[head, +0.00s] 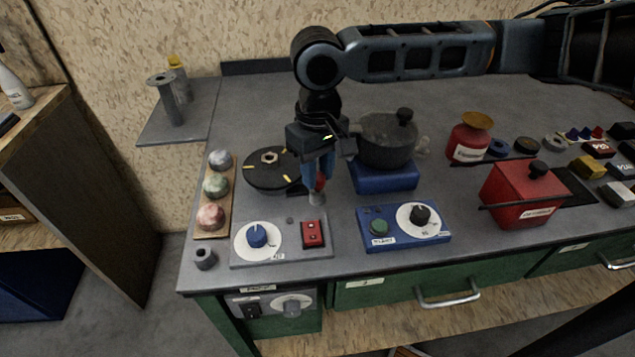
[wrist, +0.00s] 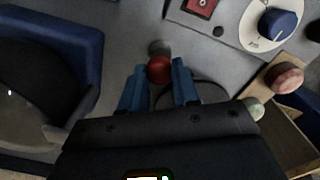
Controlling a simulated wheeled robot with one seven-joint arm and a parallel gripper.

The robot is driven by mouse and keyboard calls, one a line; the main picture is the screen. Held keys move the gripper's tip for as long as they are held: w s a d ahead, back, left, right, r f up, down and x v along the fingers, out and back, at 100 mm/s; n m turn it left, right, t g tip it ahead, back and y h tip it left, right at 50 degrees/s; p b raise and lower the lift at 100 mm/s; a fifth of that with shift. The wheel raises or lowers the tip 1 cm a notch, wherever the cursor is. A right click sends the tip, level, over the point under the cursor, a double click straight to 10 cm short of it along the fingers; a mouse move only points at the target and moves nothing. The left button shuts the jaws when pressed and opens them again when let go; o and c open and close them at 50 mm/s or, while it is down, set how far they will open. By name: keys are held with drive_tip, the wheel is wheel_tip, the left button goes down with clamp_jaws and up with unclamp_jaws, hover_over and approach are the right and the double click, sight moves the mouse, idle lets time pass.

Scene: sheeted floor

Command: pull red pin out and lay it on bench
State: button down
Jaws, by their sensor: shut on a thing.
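The red pin (head: 321,183) shows as a small patch of red between the blue fingers of my gripper (head: 318,182), above the bench (head: 268,110). In the wrist view its round red head (wrist: 160,69) sits between the fingertips of my gripper (wrist: 159,77), which is shut on it. A short grey cylindrical piece (head: 317,198) is directly below the red pin; it also shows just beyond the red head in the wrist view (wrist: 158,47). I cannot tell whether the pin is seated in that piece or clear of it. The pin's lower part is hidden.
A black disc (head: 262,172) is left of my gripper, and a dark pot (head: 386,140) on a blue base stands right. A grey dial panel (head: 285,250) and a blue dial panel (head: 400,239) lie in front. A red box (head: 520,197) is farther right. The bench's back left is clear.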

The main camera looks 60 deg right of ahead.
sight(318, 176)
drive_tip(key=shift+r+p, duration=1.85)
drive_tip(key=shift+r, duration=0.2)
drive_tip(key=shift+r+p, duration=1.95)
drive_tip(key=shift+r, duration=0.05)
